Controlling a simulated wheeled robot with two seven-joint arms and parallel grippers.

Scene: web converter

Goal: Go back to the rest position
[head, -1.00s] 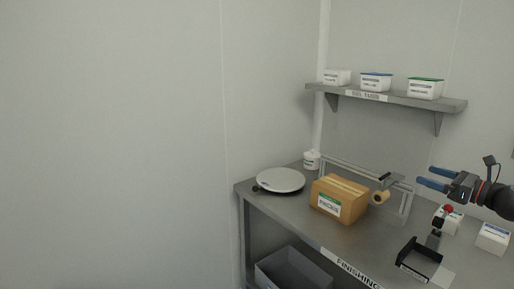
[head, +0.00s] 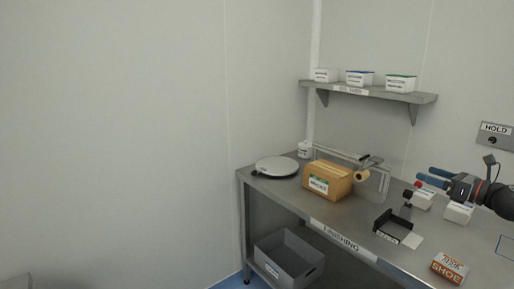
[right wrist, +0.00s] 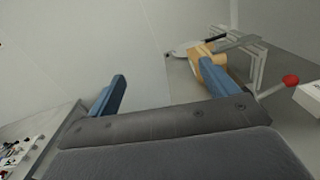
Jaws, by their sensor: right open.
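My right gripper (head: 427,179) comes in from the right edge in the head view, above the right part of the steel bench (head: 345,219). Its two blue fingers are apart with nothing between them. In the right wrist view the open fingers of the right gripper (right wrist: 160,90) also show empty, with bench items beyond them. My left gripper is not in view.
A shelf (head: 400,95) with three tubs hangs above. A grey bin (head: 288,258) stands below.

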